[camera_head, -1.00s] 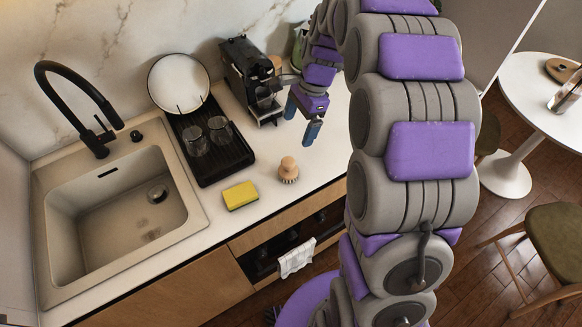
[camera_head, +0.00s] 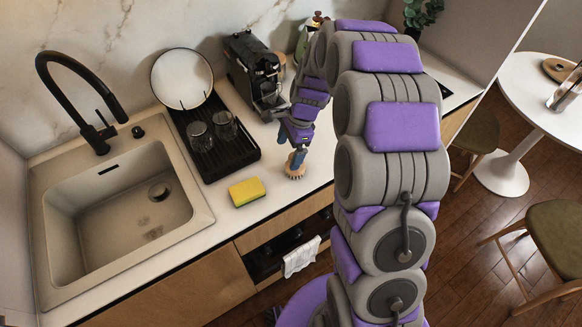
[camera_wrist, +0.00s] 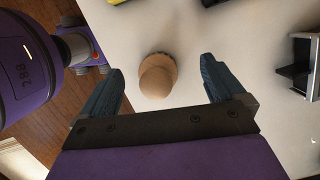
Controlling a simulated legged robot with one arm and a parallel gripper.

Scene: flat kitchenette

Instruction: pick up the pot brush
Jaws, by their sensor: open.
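The pot brush (camera_head: 294,174) stands on the white counter, with its bristles down and partly hidden behind my gripper in the head view. In the wrist view the brush (camera_wrist: 157,75) shows from above as a round, light wooden knob over a wider base. My gripper (camera_head: 297,160) is over the brush in the head view. In the wrist view my gripper (camera_wrist: 163,82) is open, with one blue finger on each side of the brush and gaps between them. Nothing is held.
A yellow sponge (camera_head: 246,191) lies left of the brush, near the counter's front edge. A black drying tray (camera_head: 222,165) with two glasses and a coffee machine (camera_head: 253,75) stand behind. The sink (camera_head: 70,222) is at left.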

